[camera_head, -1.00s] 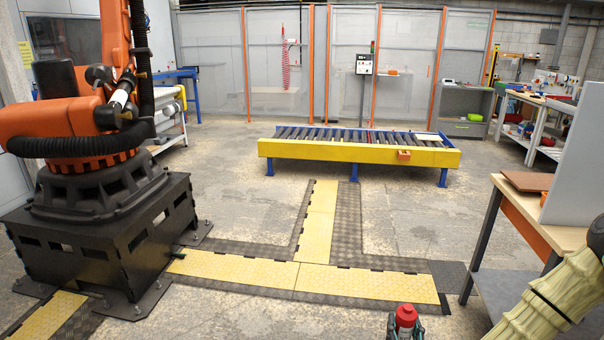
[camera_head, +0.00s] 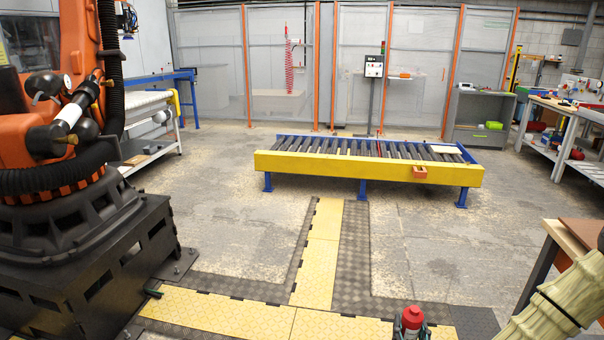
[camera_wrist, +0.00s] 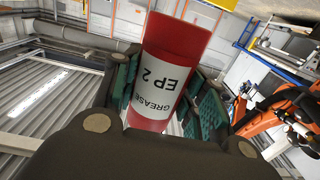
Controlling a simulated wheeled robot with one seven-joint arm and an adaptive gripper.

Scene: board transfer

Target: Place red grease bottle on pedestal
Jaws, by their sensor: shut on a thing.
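The red grease bottle (camera_head: 412,317) shows at the bottom edge of the head view, with its cap up. In the wrist view the red grease bottle (camera_wrist: 178,40) has a white label reading "GREASE EP 2". My gripper (camera_head: 411,330) is shut on it, with green finger pads on both sides of the bottle in the wrist view. The bottle's lower part is cut off in the head view. I cannot tell which thing in view is the pedestal.
A yellow roller conveyor (camera_head: 365,168) stands ahead. An orange robot arm on a black base (camera_head: 95,265) fills the left. A wooden-topped table (camera_head: 568,240) is at right. Yellow and dark floor plates (camera_head: 315,270) run between them, with open concrete floor around the conveyor.

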